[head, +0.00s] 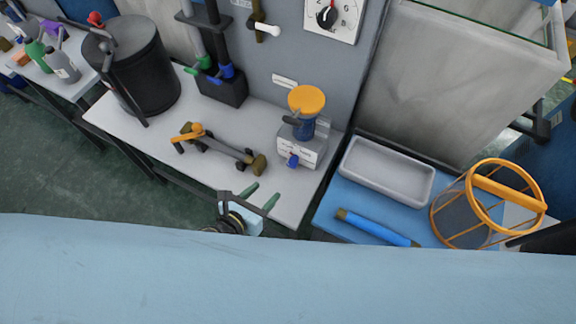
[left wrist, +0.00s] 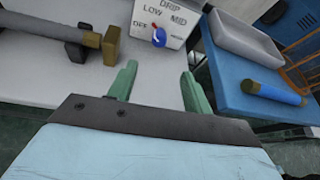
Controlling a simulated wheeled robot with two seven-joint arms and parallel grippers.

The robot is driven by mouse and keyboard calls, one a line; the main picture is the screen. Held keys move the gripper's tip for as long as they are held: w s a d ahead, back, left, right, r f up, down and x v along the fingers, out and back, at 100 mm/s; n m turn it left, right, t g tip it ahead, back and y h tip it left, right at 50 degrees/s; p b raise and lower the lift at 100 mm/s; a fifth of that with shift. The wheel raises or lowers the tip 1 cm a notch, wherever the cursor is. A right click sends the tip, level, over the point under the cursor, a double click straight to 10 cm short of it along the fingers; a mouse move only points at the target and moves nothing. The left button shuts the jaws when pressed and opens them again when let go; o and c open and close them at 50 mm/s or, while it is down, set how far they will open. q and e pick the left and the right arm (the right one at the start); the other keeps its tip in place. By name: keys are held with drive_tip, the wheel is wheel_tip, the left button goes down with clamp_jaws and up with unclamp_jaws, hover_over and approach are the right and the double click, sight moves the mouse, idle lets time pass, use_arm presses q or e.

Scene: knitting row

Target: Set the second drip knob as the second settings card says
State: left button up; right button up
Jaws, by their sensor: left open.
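A white control box (head: 315,152) with a blue drip knob (head: 292,159) stands near the right end of the white table. In the left wrist view the box (left wrist: 180,14) reads DRIP, LOW, MID and OFF around the blue knob (left wrist: 159,37); a small red mark shows on the knob, but its exact setting is unclear. My left gripper (head: 262,195) is at the table's front edge, in front of the box. Its green fingers (left wrist: 157,75) are open and empty, apart from the knob, which appears beyond the gap. I cannot make out a settings card.
A blue jar with a yellow lid (head: 306,100) is on the box. A brown-and-orange tool (head: 225,150) lies left of it. A blue table (head: 332,213) at right holds a grey tray (head: 388,172), a blue rod (head: 378,228) and an orange cage (head: 487,204). A dial (head: 331,18) is on the wall.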

sight(290, 166)
use_arm(q)
drive_tip(key=shift+w+d+f+n, duration=0.1)
drive_tip(key=shift+w+n, duration=0.2)
drive_tip(key=b+x, duration=0.4)
drive_tip(key=x, duration=0.7)
drive_tip(key=shift+w+d+f, duration=0.1)
drive_tip(key=shift+w+f, duration=0.1)
drive_tip(key=shift+w, duration=0.1)
drive_tip(key=shift+w+d+f, duration=0.1)
drive_tip(key=shift+w+d, duration=0.1)
drive_tip(key=shift+w, duration=0.25)
drive_tip(key=c, duration=1)
drive_tip(key=shift+o, duration=0.2)
